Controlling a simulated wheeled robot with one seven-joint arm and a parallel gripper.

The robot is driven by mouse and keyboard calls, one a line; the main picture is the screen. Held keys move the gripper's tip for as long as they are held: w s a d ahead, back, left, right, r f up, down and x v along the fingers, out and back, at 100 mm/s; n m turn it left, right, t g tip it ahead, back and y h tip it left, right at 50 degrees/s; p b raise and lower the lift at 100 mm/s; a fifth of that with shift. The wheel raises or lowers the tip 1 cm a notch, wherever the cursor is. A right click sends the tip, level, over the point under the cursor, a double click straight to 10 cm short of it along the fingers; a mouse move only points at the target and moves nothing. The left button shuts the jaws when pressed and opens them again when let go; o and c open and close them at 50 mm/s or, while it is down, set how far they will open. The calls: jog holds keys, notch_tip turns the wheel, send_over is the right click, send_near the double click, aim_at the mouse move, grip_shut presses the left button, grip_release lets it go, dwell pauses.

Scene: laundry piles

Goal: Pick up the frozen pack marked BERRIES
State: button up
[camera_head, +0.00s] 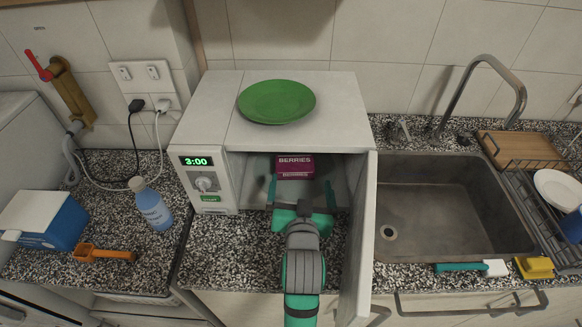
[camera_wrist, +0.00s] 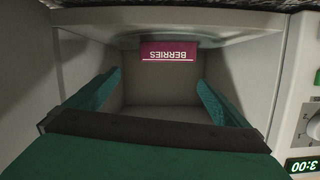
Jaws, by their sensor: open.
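The purple pack marked BERRIES (camera_head: 295,165) lies inside the open white microwave (camera_head: 205,130), towards the back. In the wrist view the pack (camera_wrist: 168,51) is upside down in the picture, ahead of my fingers and apart from them. My gripper (camera_head: 301,193) is at the mouth of the microwave, with its fingers reaching in. In the wrist view my gripper (camera_wrist: 158,90) shows two green fingers spread wide with nothing between them. The pack's lower and rear parts are hard to make out.
The microwave door (camera_head: 360,240) stands open just right of my arm. A green plate (camera_head: 277,101) sits on top of the microwave. A blue bottle (camera_head: 151,204) and an orange scoop (camera_head: 104,254) are on the left counter. A sink (camera_head: 440,210) is at right.

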aim_at(295, 172)
jog(key=shift+a+f+n+g+y, duration=0.3)
jog(key=shift+a+n+g+y, duration=0.1)
jog(key=shift+n+g, duration=0.4)
jog(key=x, duration=0.4)
jog(key=shift+w+f, duration=0.1)
jog(key=shift+w, duration=0.05)
jog(key=shift+x, duration=3.15)
jog(key=shift+a+r, duration=0.15)
jog(key=shift+r, duration=0.05)
jog(key=c, duration=1.1)
